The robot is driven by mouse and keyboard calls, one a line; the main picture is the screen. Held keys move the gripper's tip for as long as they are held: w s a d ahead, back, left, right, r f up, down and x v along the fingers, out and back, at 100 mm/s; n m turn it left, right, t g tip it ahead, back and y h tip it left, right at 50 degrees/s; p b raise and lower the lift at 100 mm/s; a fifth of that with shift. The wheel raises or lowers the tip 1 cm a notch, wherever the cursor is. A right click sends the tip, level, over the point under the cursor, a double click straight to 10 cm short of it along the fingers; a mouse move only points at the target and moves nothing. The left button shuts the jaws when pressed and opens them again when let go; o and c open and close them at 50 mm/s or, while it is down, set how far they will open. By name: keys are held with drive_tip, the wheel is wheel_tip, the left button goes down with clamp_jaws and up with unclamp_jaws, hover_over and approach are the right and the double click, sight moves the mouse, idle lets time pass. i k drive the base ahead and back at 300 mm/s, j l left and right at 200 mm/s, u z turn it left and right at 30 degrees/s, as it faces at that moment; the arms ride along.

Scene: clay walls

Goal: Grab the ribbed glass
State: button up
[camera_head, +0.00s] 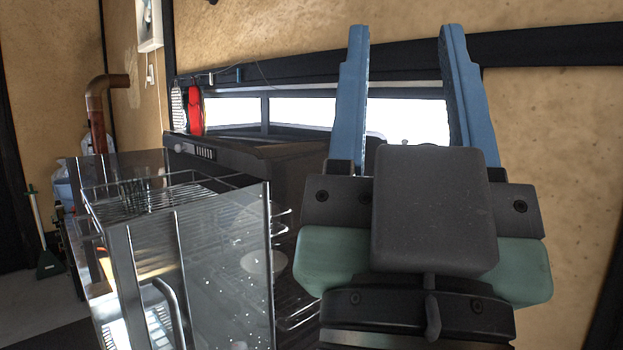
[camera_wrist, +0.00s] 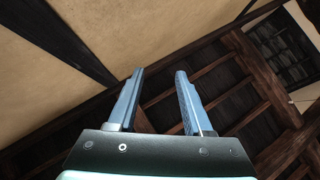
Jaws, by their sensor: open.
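My gripper (camera_head: 404,35) is raised in front of the head camera with its two blue fingers pointing up, spread apart and empty. It also shows in the wrist view (camera_wrist: 158,72), where the fingers point toward the wall and the dark wooden ceiling. I cannot make out a ribbed glass in either view. My gripper and arm hide part of what is behind them on the right.
A dishwasher (camera_head: 225,270) with wire racks and a glassy side panel stands open at lower left. A dark counter (camera_head: 250,148) runs behind it, below a low window (camera_head: 300,110). Red (camera_head: 195,110) and striped (camera_head: 179,108) items stand at the counter's far end.

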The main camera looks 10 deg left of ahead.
sight(134, 183)
drive_tip(key=j+z, duration=0.2)
drive_tip(key=j, duration=1.1)
drive_tip(key=j+z, duration=0.2)
drive_tip(key=j, duration=1.1)
drive_tip(key=i+j, duration=0.45)
drive_tip(key=j, duration=0.05)
